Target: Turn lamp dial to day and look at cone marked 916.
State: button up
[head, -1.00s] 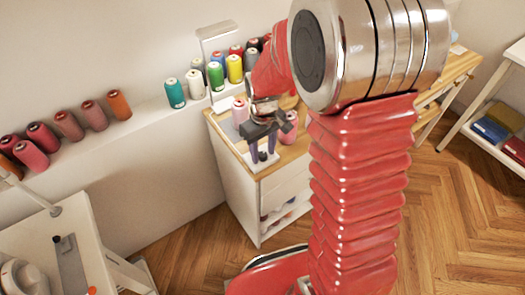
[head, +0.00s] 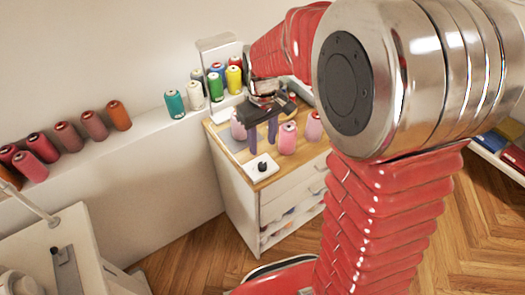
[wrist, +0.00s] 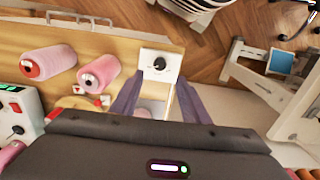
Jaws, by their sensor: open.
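The dial is a black knob on a small white plate (head: 262,167) at the front corner of the wooden cabinet top. It also shows in the wrist view (wrist: 160,64), where its setting and lettering are too small to read. My gripper (head: 262,136) is open and empty, its two purple fingers pointing down behind the dial and apart from it. In the wrist view the fingers (wrist: 158,98) lie below the dial plate. Pink thread cones stand on the cabinet: one right of the fingers (head: 288,138), one farther right (head: 314,127), one partly behind my gripper (head: 238,128). No number is readable.
A white ledge (head: 150,130) along the wall carries several coloured cones. A white frame (head: 220,45) rises behind the far cones. In the wrist view, a white box with a green display (wrist: 18,110) is at left. A white table (head: 65,240) stands at lower left.

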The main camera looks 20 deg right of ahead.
jog(key=shift+r, duration=2)
jog(key=s+r+m+t, duration=0.2)
jog(key=s+r, duration=0.2)
jog(key=s, duration=0.5)
jog(key=s+r+m+t, duration=0.1)
jog(key=s+r+t, duration=0.2)
jog(key=s, duration=0.6)
jog(key=shift+s+a+r+m+t, duration=0.2)
jog(key=shift+a+r+m+t, duration=0.15)
jog(key=shift+r, duration=0.4)
jog(key=shift+d, duration=0.1)
dwell(3.3)
